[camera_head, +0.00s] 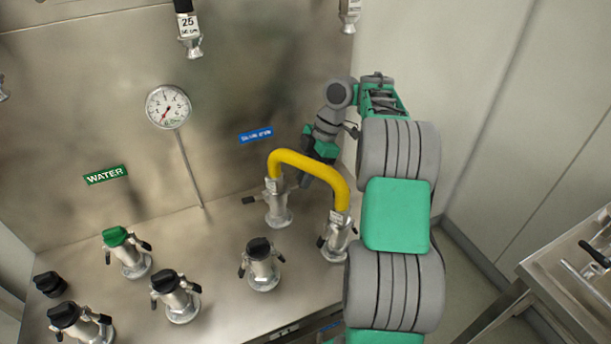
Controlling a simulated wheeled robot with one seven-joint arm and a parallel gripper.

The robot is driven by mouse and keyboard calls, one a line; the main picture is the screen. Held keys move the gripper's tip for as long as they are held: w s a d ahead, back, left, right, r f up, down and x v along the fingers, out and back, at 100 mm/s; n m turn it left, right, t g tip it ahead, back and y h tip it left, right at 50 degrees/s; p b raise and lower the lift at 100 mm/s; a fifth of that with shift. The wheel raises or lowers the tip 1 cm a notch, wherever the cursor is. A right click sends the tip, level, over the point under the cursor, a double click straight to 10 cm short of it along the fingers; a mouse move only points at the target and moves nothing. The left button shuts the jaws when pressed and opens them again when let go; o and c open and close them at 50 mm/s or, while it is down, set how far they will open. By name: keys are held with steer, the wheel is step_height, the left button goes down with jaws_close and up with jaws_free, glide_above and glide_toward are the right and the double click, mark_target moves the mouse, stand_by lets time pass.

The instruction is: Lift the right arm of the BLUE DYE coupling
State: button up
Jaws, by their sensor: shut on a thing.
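The BLUE DYE coupling (278,208) is a steel fitting standing on the bench below a small blue label (256,135), whose text is too small to read surely. One end of a yellow hose (308,163) is seated on its top. Its black left arm (248,199) sticks out low to the left. My gripper (304,181) is at the coupling's right side, behind the hose, shut on the right arm. The arm itself is mostly hidden by the gripper and hose.
The hose's other end sits on a second coupling (337,240) close to my arm. Several capped couplings stand to the left, one with a green cap (116,236) under the WATER label (105,175). A gauge (168,106) is at the back. A steel table (575,262) stands right.

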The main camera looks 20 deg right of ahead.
jaws_close()
steer(key=shift+f+b, duration=0.1)
steer(key=shift+b, duration=0.2)
steer(key=shift+a+h+b, duration=0.15)
steer(key=shift+h+b, duration=0.25)
steer(key=shift+b, duration=0.85)
steer(key=shift+r, duration=0.35)
steer(key=o, duration=0.7)
jaws_free()
steer(key=p+v, duration=0.6)
steer(key=v, duration=0.2)
steer(key=shift+a+p, duration=0.2)
steer(key=shift+p, duration=0.15)
